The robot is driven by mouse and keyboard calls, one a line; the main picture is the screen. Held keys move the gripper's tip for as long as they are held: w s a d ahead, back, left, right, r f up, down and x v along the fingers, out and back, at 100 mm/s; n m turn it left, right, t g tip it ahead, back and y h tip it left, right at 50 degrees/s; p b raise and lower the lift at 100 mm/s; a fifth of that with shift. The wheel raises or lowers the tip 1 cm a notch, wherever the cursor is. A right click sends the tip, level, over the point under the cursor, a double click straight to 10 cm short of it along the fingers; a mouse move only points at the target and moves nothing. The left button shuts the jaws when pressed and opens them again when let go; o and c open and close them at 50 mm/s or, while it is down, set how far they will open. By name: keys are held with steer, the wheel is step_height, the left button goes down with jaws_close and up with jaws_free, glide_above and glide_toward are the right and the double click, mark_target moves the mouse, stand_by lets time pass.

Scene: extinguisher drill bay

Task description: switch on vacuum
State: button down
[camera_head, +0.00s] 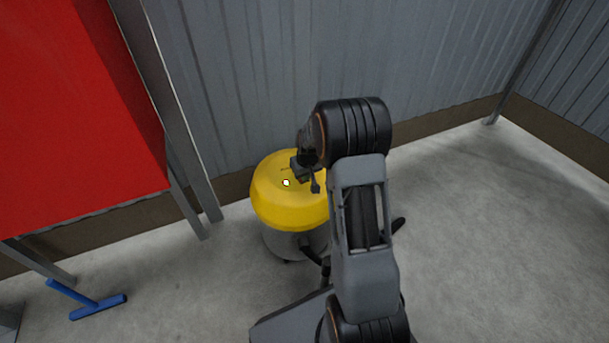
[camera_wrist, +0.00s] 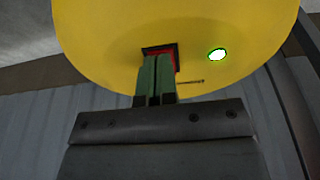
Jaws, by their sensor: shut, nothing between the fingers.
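The vacuum (camera_head: 290,213) has a yellow domed top and a grey lower body and stands on the floor by the wall. Its yellow top (camera_wrist: 110,40) fills the upper wrist view. A small round light (camera_head: 286,183) on the top glows white-green, and it also shows in the wrist view (camera_wrist: 217,55). A red switch (camera_wrist: 176,60) in a dark frame sits left of the light in the wrist view. My gripper (camera_wrist: 157,62) is shut and empty, its green-looking fingertips at the switch and partly hiding it. Whether they touch it is unclear. In the head view my arm hides the vacuum's right side.
A large red panel (camera_head: 70,110) on grey metal posts stands at the left. A blue T-shaped object (camera_head: 95,304) lies on the floor at lower left. A corrugated wall (camera_head: 240,70) is close behind the vacuum. The concrete floor (camera_head: 480,220) at right is clear.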

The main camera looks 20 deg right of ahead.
steer(key=shift+r, duration=0.5)
steer(key=shift+r+p, duration=0.1)
steer(key=shift+p, duration=0.25)
steer(key=shift+r+p, duration=0.3)
steer(key=shift+r, duration=0.05)
steer(key=s+p+v, duration=0.2)
steer(key=p+v, duration=0.3)
steer(key=v, duration=0.7)
steer(key=shift+p, duration=0.35)
steer(key=shift+s+r, duration=0.1)
steer(key=shift+r, duration=0.1)
steer(key=s+a+r+p, duration=0.3)
steer(key=s+r+p, duration=0.3)
steer(key=r+p, duration=0.3)
steer(key=s+a+r+p, duration=0.4)
steer(key=r+p, duration=0.5)
steer(key=r, duration=0.8)
steer(key=s+a+r+p, duration=0.4)
steer(key=s+r+p, duration=0.5)
steer(key=r, duration=0.4)
steer(key=shift+a+t+p, duration=0.25)
steer(key=shift+t+p, duration=0.15)
steer(key=shift+p, duration=0.05)
